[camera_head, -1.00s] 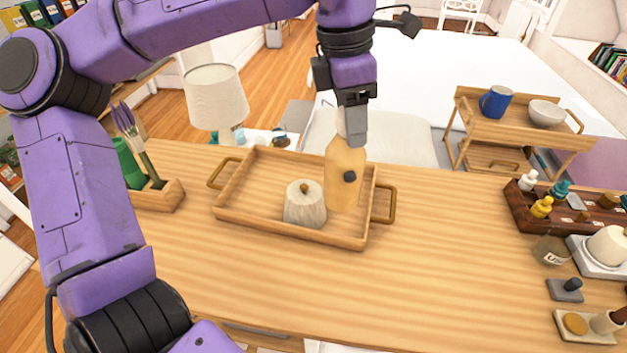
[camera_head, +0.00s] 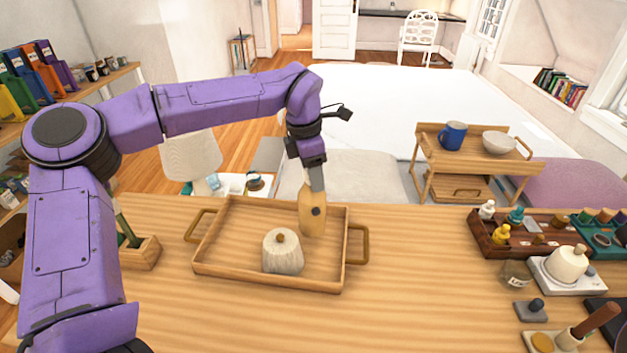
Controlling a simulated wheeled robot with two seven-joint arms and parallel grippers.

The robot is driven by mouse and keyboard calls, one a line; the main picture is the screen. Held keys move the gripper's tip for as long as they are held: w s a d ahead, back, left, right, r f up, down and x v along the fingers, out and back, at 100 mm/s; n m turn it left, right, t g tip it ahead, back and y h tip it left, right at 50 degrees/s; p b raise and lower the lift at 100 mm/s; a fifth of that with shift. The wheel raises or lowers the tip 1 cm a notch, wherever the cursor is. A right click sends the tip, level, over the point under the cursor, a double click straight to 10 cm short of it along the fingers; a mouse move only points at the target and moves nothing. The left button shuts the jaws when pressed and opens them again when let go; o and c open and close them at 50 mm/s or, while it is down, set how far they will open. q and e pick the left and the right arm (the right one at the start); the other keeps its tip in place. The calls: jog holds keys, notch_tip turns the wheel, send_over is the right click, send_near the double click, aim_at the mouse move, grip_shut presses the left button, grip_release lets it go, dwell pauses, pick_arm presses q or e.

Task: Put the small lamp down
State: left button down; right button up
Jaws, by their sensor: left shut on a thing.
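My left gripper (camera_head: 316,180) is shut on the top of a tan, bottle-shaped thing with a dark knob on its front, which I take to be the small lamp (camera_head: 311,216). It is upright over the right back part of a wooden tray (camera_head: 215,269). I cannot tell whether its base touches the tray floor. A pale ribbed pot with a brown knob (camera_head: 283,254) stands in the tray, left of and nearer than the lamp. My right gripper is not in view.
The tray lies on a wooden table (camera_head: 420,305) with clear wood to its right. A dark bottle rack (camera_head: 490,244) and a white scale (camera_head: 590,283) are farther right. A wooden box (camera_head: 143,254) stands left.

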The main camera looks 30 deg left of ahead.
pick_arm(q)
jog(key=shift+w+a+f, duration=0.1)
jog(key=shift+w+f, duration=0.1)
jog(key=shift+f, duration=0.1)
jog(key=shift+w+a+f+p, duration=0.15)
jog(key=shift+f+p, duration=0.2)
jog(key=shift+f, duration=1.4)
jog(key=shift+f, duration=0.15)
jog(key=c, duration=0.5)
grip_release()
jog(key=shift+c, duration=0.2)
jog(key=r, duration=0.4)
jog(key=s+r, duration=0.1)
jog(key=r, duration=0.3)
jog(key=a+r+b, duration=0.1)
jog(key=r, duration=0.3)
jog(key=shift+s+r, duration=0.1)
jog(key=shift+s, duration=0.05)
